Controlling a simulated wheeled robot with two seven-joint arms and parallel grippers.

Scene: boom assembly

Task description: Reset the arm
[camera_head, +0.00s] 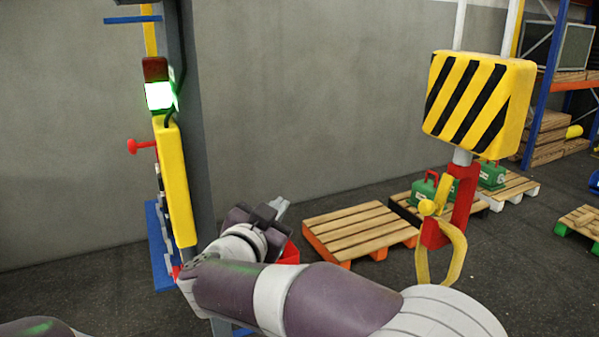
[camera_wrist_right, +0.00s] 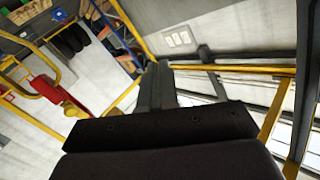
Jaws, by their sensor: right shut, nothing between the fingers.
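My right arm reaches in from the lower right, bent, with its purple and white links across the lower middle of the head view. My right gripper (camera_head: 279,208) is at its far end, by the grey post, shut and empty. In the right wrist view, the dark gripper (camera_wrist_right: 157,88) points at open space and touches nothing. A sliver of purple at the lower left edge of the head view may be my left arm; its gripper is out of view.
A yellow control box (camera_head: 173,185) with a lit green lamp (camera_head: 160,96) is on the post, close left of my gripper. A striped hook block (camera_head: 478,103) with a yellow hook (camera_head: 455,255) hangs at right. An orange-edged pallet (camera_head: 360,228) lies behind my arm.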

